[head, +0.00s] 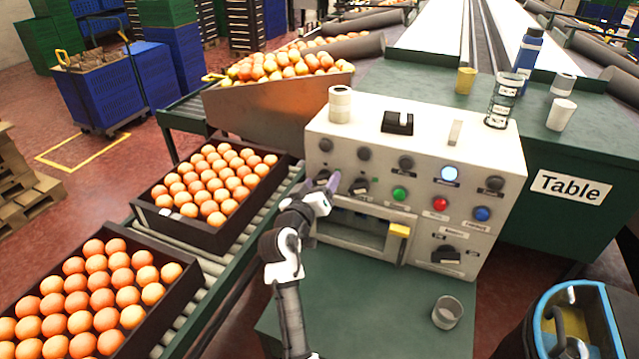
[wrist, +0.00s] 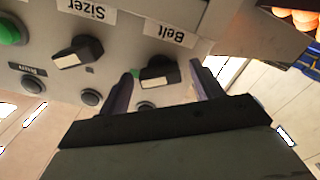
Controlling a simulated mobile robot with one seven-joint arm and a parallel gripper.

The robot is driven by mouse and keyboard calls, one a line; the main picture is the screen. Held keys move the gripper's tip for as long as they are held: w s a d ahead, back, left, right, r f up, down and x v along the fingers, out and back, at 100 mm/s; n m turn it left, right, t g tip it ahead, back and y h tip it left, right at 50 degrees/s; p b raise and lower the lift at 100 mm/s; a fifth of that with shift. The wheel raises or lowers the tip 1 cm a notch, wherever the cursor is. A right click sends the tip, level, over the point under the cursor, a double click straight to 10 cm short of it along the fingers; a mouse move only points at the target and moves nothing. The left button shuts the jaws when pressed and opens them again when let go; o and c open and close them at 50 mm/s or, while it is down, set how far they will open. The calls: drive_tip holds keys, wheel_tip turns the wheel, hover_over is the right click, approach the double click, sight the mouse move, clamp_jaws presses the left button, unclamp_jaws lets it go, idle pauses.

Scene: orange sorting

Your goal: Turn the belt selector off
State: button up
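The belt selector (wrist: 158,74) is a black knob with a pale marked end, under an upside-down "Belt" label (wrist: 170,33) in the wrist view. Its handle lies roughly sideways in that picture. My gripper (wrist: 164,78) is open, with one dark finger on each side of the knob. I cannot tell whether either finger touches it.
The sizer selector (wrist: 78,52) is beside the belt selector. Green (head: 400,193), red (head: 440,204) and blue (head: 482,213) buttons are to the right. A tape roll (head: 340,104) stands on the panel top. Orange crates (head: 195,237) line the left conveyor.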

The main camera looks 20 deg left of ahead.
drive_tip(key=c, duration=0.9)
drive_tip(key=shift+c, duration=0.2)
drive_tip(key=shift+n, duration=0.3)
drive_tip(key=n+p, duration=0.2)
drive_tip(key=shift+r+n, duration=0.1)
drive_tip(key=shift+n, duration=0.2)
drive_tip(key=n+p, duration=0.2)
drive_tip(key=n, duration=0.1)
drive_tip(key=shift+n, duration=0.3)
drive_tip(key=n+p, duration=0.3)
drive_tip(key=n, duration=0.2)
drive_tip(key=shift+p, duration=0.35)
drive_tip(key=o, duration=1)
